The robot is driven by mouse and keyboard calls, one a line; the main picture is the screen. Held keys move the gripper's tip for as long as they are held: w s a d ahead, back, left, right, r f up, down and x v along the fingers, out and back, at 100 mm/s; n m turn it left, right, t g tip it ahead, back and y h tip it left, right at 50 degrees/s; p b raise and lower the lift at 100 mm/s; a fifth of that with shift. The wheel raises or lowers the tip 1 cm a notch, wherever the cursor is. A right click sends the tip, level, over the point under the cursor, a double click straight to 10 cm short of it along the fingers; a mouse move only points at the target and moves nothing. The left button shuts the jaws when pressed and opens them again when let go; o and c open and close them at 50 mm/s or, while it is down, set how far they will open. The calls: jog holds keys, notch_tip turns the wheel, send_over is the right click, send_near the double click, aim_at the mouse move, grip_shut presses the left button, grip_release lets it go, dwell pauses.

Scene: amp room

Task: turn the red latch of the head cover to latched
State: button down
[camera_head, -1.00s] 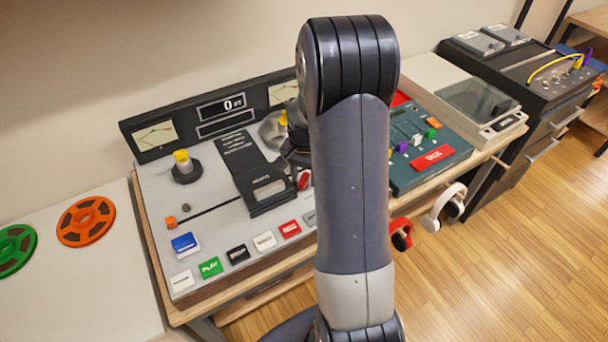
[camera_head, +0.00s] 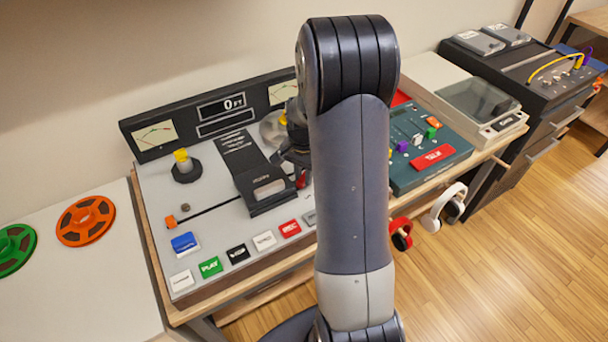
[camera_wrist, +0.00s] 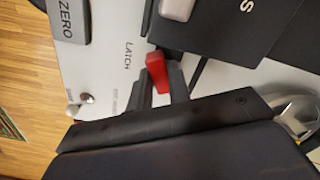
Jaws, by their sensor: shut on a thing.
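The red latch (camera_wrist: 157,72) shows in the wrist view between the fingers of my gripper (camera_wrist: 162,88), beside the printed word LATCH on the pale deck. My gripper is shut on it. In the head view the latch (camera_head: 302,179) is a small red patch at the right of the black head cover (camera_head: 264,190), mostly hidden by my gripper and arm. The head cover lies on the grey tape deck (camera_head: 215,225). Whether the latch stands at its latched mark cannot be told.
A row of push buttons (camera_head: 238,254) lines the deck's front. The ZERO button (camera_wrist: 68,20) is near the latch in the wrist view. A green mixer (camera_head: 425,150) stands right of my arm, with headphones (camera_head: 445,203) below it. Orange (camera_head: 86,221) and green reels lie at left.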

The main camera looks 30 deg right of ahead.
aim_at(302, 176)
jog(key=m, duration=0.6)
jog(key=shift+w+a+b, duration=0.1)
jog(key=shift+w+b, duration=0.2)
dwell(0.4)
jog(key=c, duration=1.3)
grip_release()
jog(key=shift+r, duration=0.1)
notch_tip(302, 176, up, 11)
jog(key=shift+f, duration=0.2)
